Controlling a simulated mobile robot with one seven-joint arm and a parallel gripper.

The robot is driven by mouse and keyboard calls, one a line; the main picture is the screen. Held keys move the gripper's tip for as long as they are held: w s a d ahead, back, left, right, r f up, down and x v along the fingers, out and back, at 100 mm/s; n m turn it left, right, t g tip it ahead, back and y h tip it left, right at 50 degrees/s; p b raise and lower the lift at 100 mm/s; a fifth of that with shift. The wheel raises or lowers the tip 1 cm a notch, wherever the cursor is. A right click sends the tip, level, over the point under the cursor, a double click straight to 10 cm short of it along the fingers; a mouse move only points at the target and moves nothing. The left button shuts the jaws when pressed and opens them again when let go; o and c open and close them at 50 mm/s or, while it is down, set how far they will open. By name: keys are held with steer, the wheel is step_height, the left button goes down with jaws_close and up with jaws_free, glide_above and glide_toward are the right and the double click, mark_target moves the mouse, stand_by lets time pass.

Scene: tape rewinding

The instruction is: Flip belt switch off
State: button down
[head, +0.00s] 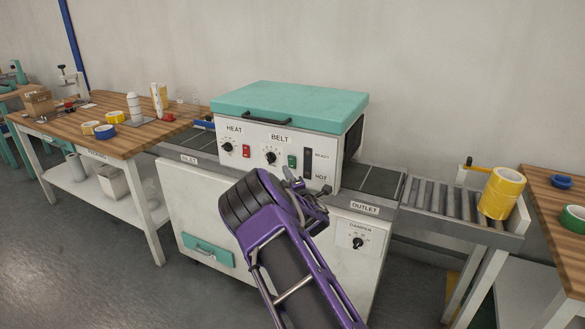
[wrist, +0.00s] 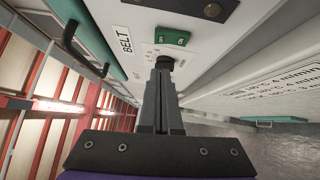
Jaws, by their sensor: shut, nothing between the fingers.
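The machine (head: 262,186) has a white front panel with HEAT and BELT labels under a teal lid. The belt switch (head: 292,161) is a small green rocker right of the black BELT knob (head: 270,157). In the wrist view the green switch (wrist: 172,37) sits just beyond my fingertips, with the BELT label (wrist: 125,40) to its left. My gripper (head: 289,174) is shut and empty, pointing at the panel just below the switch. In the wrist view my gripper's fingertips (wrist: 163,70) overlap a dark round knob; I cannot tell whether they touch it.
A red switch (head: 246,151) is beside the HEAT knob (head: 227,147). The lid handle (head: 266,118) sticks out above the panel. A roller conveyor (head: 440,197) with yellow tape rolls (head: 502,193) is on the right.

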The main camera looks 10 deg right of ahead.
mark_target(289, 159)
steer(key=shift+w+d+r, duration=0.15)
steer(key=shift+w+d, duration=0.45)
steer(key=shift+w, duration=0.3)
steer(key=shift+w+d+r, duration=0.1)
steer(key=shift+w+d, duration=0.5)
steer(key=shift+w, duration=0.25)
